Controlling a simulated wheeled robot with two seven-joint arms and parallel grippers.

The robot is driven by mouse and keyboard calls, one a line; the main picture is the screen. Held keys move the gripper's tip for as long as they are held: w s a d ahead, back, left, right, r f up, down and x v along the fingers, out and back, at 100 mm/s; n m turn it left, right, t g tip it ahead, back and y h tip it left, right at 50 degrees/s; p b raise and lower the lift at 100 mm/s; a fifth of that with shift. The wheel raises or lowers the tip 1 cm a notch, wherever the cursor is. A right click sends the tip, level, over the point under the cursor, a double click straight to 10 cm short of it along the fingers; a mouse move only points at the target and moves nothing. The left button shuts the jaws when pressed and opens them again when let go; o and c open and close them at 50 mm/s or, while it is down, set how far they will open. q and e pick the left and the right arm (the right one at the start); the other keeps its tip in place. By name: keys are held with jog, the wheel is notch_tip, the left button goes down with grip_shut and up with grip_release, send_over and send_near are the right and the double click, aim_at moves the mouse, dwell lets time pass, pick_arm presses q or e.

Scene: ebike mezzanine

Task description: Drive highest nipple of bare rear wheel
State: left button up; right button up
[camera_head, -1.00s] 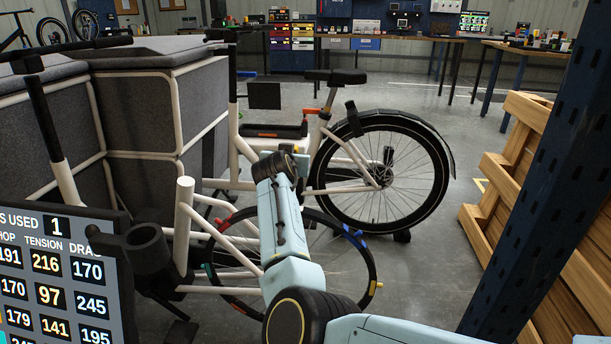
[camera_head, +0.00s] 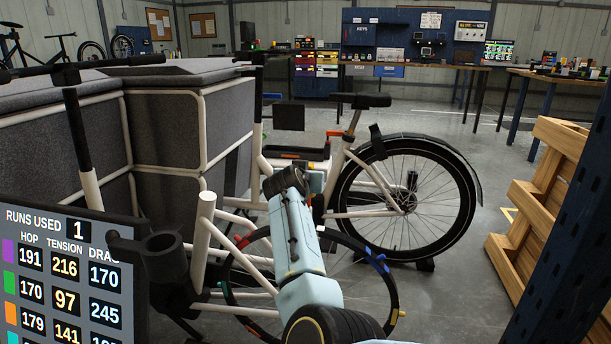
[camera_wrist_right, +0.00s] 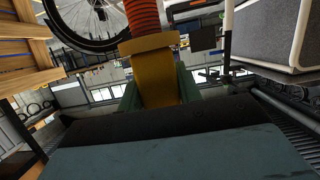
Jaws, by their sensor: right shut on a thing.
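The bare rear wheel (camera_head: 393,292) stands low in the middle of the head view, a thin dark rim with red, blue, teal and orange marks. My right arm crosses in front of it and hides much of its middle and top, so I cannot tell its highest nipple. In the right wrist view my right gripper (camera_wrist_right: 158,92) has green fingers shut on a yellow-orange tool (camera_wrist_right: 152,70) with a red ribbed part (camera_wrist_right: 143,16) beyond it. The gripper's tips and the tool are hidden in the head view. My left gripper is not in view.
A number board (camera_head: 72,270) stands at the left front beside grey cargo boxes (camera_head: 160,135). A white bike with a fendered wheel (camera_head: 472,200) stands just behind the bare wheel. A wooden crate (camera_head: 530,200) and a dark blue post (camera_head: 575,240) bound the right. Open floor lies between.

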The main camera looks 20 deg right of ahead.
jog(key=shift+d+f, duration=0.15)
jog(key=shift+f, duration=0.15)
jog(key=shift+f+b, duration=0.55)
jog(key=shift+f, duration=0.4)
dwell(0.8)
